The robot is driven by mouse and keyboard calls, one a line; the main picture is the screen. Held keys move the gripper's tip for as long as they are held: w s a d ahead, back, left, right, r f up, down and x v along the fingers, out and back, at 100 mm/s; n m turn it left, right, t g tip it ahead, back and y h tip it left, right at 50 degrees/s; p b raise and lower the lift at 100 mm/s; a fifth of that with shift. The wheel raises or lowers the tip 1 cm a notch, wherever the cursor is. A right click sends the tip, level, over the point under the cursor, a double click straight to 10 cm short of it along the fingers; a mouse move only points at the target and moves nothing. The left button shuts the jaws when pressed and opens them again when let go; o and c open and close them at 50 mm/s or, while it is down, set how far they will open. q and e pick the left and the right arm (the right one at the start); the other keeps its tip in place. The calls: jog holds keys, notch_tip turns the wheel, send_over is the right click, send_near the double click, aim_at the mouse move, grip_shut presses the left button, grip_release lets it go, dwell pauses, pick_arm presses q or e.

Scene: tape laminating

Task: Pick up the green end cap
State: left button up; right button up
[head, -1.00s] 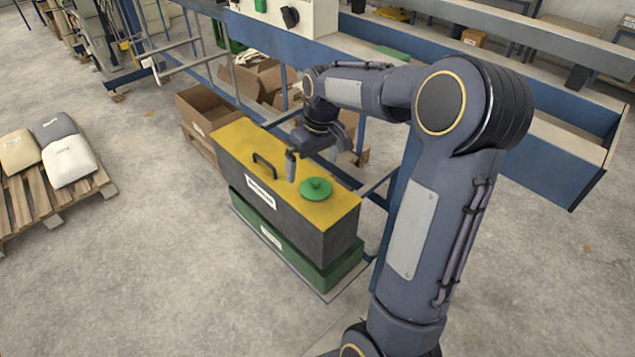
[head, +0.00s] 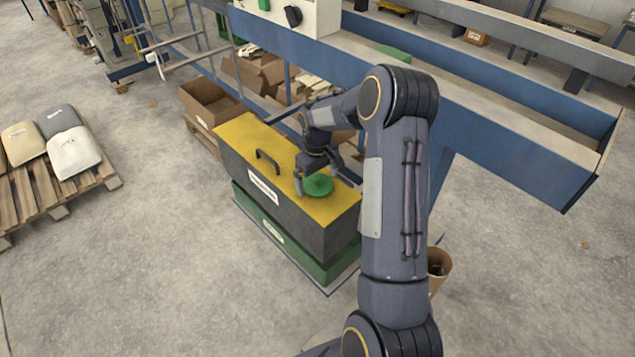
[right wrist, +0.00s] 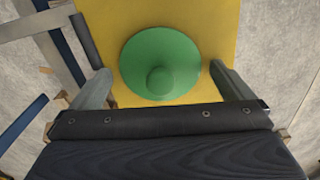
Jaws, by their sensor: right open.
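The green end cap (head: 318,186) is a round disc with a knob in its middle. It lies on the yellow top (head: 237,135) of a dark box, near the box's right end. My right gripper (head: 318,180) is just above the cap, with its fingers apart. In the right wrist view the cap (right wrist: 160,65) lies between the two open fingers (right wrist: 168,88), slightly ahead of the palm, and its knob shows. I see no finger closed on it. My left gripper is out of view.
A black handle (head: 267,160) stands on the yellow top, left of the cap. A green box (head: 275,238) is under the dark box. A blue-framed conveyor (head: 480,130) runs behind. Cardboard boxes (head: 208,102) sit at the back left, and a pallet with sacks (head: 65,152) is at far left.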

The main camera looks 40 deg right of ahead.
jog(key=c, duration=1)
jog(key=shift+r, duration=0.15)
